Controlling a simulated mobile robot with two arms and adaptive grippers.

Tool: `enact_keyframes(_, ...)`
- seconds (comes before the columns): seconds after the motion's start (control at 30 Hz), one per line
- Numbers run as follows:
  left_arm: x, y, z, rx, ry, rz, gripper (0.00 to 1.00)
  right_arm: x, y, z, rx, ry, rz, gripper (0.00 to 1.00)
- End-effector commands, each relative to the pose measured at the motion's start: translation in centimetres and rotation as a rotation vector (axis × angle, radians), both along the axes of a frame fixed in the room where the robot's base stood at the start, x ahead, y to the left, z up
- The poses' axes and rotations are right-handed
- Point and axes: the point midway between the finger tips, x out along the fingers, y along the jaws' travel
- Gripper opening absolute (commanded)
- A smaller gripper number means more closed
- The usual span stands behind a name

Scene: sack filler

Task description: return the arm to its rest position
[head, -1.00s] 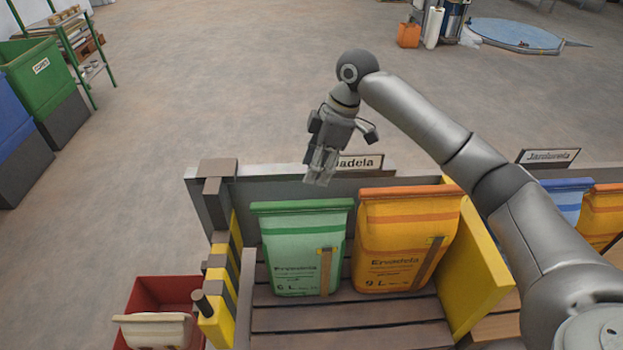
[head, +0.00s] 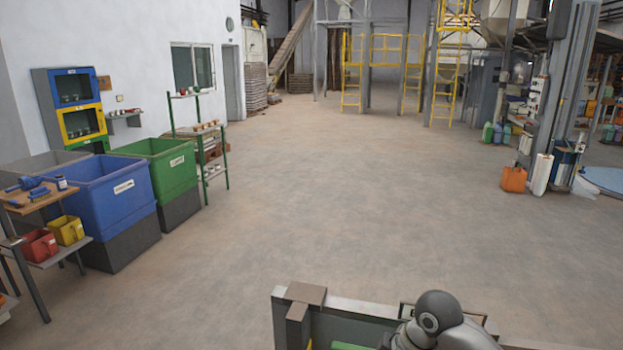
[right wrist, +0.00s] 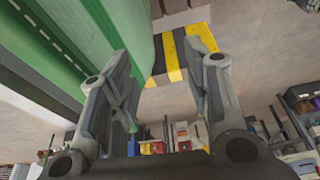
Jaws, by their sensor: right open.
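My right gripper (right wrist: 157,55) shows in the right wrist view with its two fingers apart and nothing between them. The green sack (right wrist: 70,38) fills the upper left of that view, beside the left finger; I cannot tell whether they touch. In the head view only a rounded joint of my right arm (head: 437,312) and a little of the link show clearly, at the bottom edge; the fingers are not visible there. A thin strip of the green sack's top (head: 350,346) shows at the bottom edge. My left gripper is in neither view.
The grey rack panel (head: 345,325) stands by the arm. A yellow-black striped post (right wrist: 185,52) is beyond the fingers. Blue bin (head: 105,205) and green bin (head: 160,165) stand at left, an orange canister (head: 513,179) at right. The middle floor is clear.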

Motion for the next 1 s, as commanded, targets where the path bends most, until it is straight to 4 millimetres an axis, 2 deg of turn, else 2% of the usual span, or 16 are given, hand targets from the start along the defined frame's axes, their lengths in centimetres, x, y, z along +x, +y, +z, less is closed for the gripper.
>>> enact_keyframes(0.03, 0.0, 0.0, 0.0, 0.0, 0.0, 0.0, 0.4, -1.4, 0.9, -1.4, 0.013, 0.004, -0.018, 0.44)
enact_keyframes(0.2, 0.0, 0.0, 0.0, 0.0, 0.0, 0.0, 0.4, -5.3, 2.6, -4.7, 0.048, -0.003, -0.126, 0.44)
enact_keyframes(0.33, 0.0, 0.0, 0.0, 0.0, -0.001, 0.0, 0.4, -8.2, 3.2, -6.5, 0.074, -0.008, -0.237, 0.44)
enact_keyframes(0.47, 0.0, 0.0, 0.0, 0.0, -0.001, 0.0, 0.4, -11.3, 2.9, -7.8, 0.091, -0.008, -0.37, 0.44)
enact_keyframes(0.7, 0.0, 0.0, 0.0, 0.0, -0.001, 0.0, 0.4, -17.1, 0.3, -9.2, 0.082, -0.007, -0.655, 0.44)
enact_keyframes(1.0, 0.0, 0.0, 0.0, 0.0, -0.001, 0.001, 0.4, -22.5, -4.2, -9.4, 0.013, -0.017, -0.923, 0.44)
